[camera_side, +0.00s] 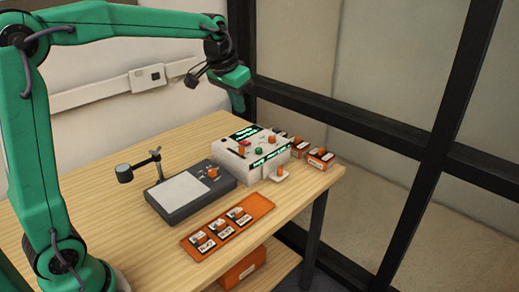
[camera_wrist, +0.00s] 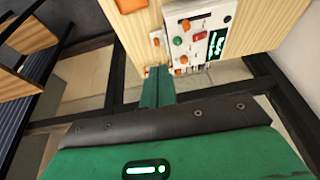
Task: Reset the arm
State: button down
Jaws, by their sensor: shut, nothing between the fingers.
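My green arm reaches from the left across the back of the wooden table. My gripper (camera_side: 239,106) hangs above the table's back edge, behind and a little left of the white control box, with clear air around it. In the wrist view the green fingers (camera_wrist: 157,87) are together and hold nothing. The white control box (camera_side: 250,148) has coloured buttons and a dark panel with green lettering. It also shows just beyond the fingertips in the wrist view (camera_wrist: 200,22).
A dark flat device (camera_side: 176,211) with a white panel and a small stand (camera_side: 156,163) are on the wooden table (camera_side: 120,243). An orange tray (camera_side: 196,254) holds labelled boxes near the front. Small orange boxes (camera_side: 320,158) sit at the right. A black-framed glass wall (camera_side: 340,118) stands behind.

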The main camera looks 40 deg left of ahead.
jog(key=s+d+f, duration=0.2)
jog(key=s, duration=1)
jog(key=s+d+f+t, duration=0.1)
jog(key=s+d+f, duration=0.1)
jog(key=s, duration=1.1)
jog(key=shift+d+f+t, duration=0.2)
jog(key=shift+f+t, duration=0.1)
